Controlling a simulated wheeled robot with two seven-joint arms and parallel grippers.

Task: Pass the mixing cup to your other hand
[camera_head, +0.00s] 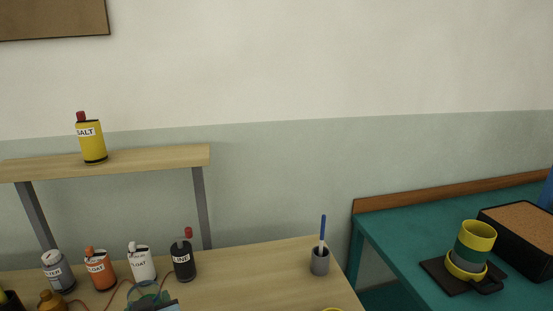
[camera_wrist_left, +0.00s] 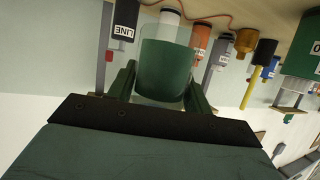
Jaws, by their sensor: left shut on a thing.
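The mixing cup (camera_wrist_left: 165,62) looks like a clear vessel with a dark green body. It sits between the fingers of my left gripper (camera_wrist_left: 158,82) in the left wrist view, and the gripper is shut on it. In the head view, a clear teal-tinted rim (camera_head: 149,292) at the bottom edge appears to be the same cup, mostly cut off by the frame. My right gripper is in neither view.
Several labelled bottles, including a black one (camera_head: 183,259), stand along the wooden table (camera_head: 250,270). A grey pot (camera_head: 319,262) holds a blue stick. A shelf (camera_head: 150,159) bears a yellow salt bottle (camera_head: 92,142). A teal table (camera_head: 400,235) at right bears stacked cups (camera_head: 474,241).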

